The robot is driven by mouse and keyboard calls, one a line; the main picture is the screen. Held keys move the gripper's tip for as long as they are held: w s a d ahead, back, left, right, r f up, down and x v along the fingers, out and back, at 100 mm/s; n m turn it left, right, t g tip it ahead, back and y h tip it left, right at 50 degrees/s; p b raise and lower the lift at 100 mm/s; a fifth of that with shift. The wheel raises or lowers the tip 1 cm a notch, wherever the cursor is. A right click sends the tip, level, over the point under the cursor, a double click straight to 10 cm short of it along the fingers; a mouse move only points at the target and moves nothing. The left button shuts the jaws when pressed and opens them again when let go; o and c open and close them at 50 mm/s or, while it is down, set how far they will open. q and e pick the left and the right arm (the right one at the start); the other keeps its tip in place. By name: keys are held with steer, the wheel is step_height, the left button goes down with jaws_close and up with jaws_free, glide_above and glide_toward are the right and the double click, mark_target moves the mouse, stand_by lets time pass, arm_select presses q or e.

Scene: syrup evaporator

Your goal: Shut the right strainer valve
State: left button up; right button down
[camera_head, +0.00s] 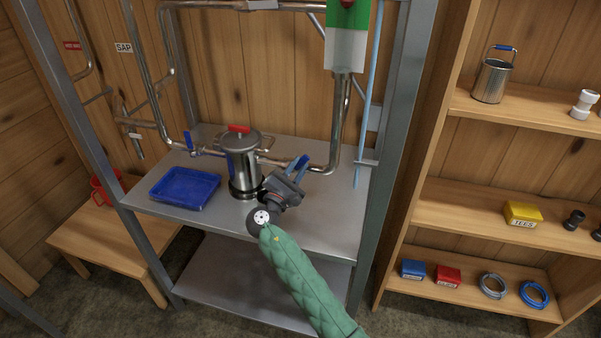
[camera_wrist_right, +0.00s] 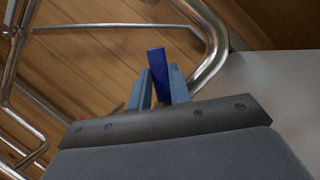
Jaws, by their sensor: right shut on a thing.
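The strainer (camera_head: 241,163) is a steel canister with a red top handle, standing upright on the metal shelf with pipes on both sides. The right strainer valve has a blue handle (camera_wrist_right: 158,74), which shows between my fingers in the right wrist view, beside a bent steel pipe. My right gripper (camera_head: 299,167) is at the pipe right of the strainer, shut on that blue handle. The fingers hide part of the valve, and its body is hard to make out. The left strainer valve's blue handle (camera_head: 188,140) stands up on the pipe left of the strainer. My left gripper is not in view.
A blue tray (camera_head: 185,188) lies on the metal shelf (camera_head: 225,221) left of the strainer. A green-and-clear container (camera_head: 346,48) hangs above the right pipe. A steel post (camera_head: 398,130) stands to the right, before wooden shelves (camera_head: 520,108). A red mug (camera_head: 103,188) is on a low bench.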

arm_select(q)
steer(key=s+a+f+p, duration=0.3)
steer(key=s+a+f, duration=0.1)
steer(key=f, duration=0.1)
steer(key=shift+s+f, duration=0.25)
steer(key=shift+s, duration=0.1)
arm_select(e)
steer(key=shift+w+a+r+n+t+y, duration=0.2)
steer(key=shift+a+n+t+y, duration=0.45)
steer(key=shift+n, duration=1.2)
steer(key=shift+w+a+r+n+t+y, duration=0.15)
steer(key=shift+a+r+n+t+y, duration=0.45)
steer(key=shift+n, duration=1.3)
steer(key=shift+w+a+f+n+t+y, duration=0.15)
steer(key=shift+w+a+n+t+y, duration=0.2)
steer(key=shift+n+y, duration=1.05)
steer(key=shift+s+n+h, duration=0.15)
steer(key=shift+n+h, duration=0.3)
steer(key=c, duration=1.3)
jaws_free()
